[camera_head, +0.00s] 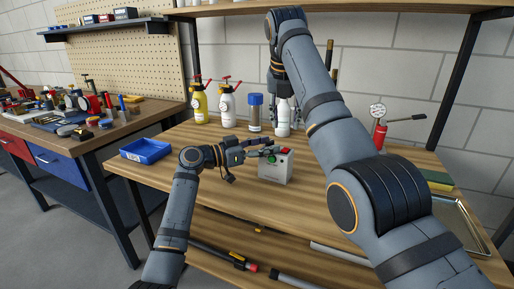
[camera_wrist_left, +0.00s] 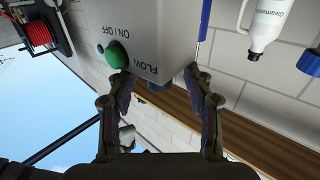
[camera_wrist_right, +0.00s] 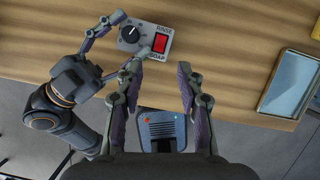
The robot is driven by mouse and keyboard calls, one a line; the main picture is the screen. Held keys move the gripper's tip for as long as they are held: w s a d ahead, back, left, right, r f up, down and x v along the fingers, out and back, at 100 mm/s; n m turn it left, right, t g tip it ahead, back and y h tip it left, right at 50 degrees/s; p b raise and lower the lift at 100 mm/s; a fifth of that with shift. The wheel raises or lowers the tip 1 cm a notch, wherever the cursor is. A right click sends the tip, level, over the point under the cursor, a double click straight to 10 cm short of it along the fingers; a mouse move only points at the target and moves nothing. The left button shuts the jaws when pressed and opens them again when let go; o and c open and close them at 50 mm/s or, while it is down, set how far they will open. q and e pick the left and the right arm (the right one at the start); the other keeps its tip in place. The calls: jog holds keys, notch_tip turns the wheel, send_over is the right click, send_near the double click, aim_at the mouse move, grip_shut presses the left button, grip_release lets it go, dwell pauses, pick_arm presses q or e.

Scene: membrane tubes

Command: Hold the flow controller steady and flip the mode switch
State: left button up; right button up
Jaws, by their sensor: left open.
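The flow controller is a grey box (camera_head: 275,170) on the workbench. In the left wrist view its face (camera_wrist_left: 150,35) shows a green button and the words FLOW and ON/OFF upside down. In the right wrist view its top (camera_wrist_right: 128,45) shows a black knob and the red mode switch (camera_wrist_right: 160,43), with RINSE and SOAP labels. My left gripper (camera_head: 262,147) is open, its fingers (camera_wrist_left: 158,82) at either side of the box; contact cannot be told. My right gripper (camera_wrist_right: 160,72) is open and empty, raised above the bench, its fingertips below and right of the box in its wrist view.
Spray bottles (camera_head: 227,103), a blue-capped jar (camera_head: 255,112) and a white bottle (camera_head: 283,118) stand behind the box. A blue bin (camera_head: 146,151) is left. A red gauge tool (camera_head: 379,132) and a metal tray (camera_wrist_right: 290,82) are right. Bench around the box is clear.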

pick_arm(q)
grip_shut()
pick_arm(e)
jog(key=shift+f, duration=0.1)
jog(key=c, duration=0.3)
jog(key=w+f+m+y, duration=0.1)
jog(key=d+f+m+y, duration=0.1)
jog(key=m, duration=0.1)
jog(key=w+f+m+y, duration=0.1)
jog(key=m, duration=0.1)
jog(key=shift+w+d+f+g+y, duration=0.2)
jog(key=shift+w+f+g+y, duration=0.1)
jog(key=shift+y, duration=0.1)
grip_shut()
jog(key=d+m+y, duration=1.1)
jog(key=m, duration=0.9)
jog(key=shift+d+r+y, duration=0.2)
jog(key=shift+d+y, duration=0.15)
jog(key=shift+y, duration=0.05)
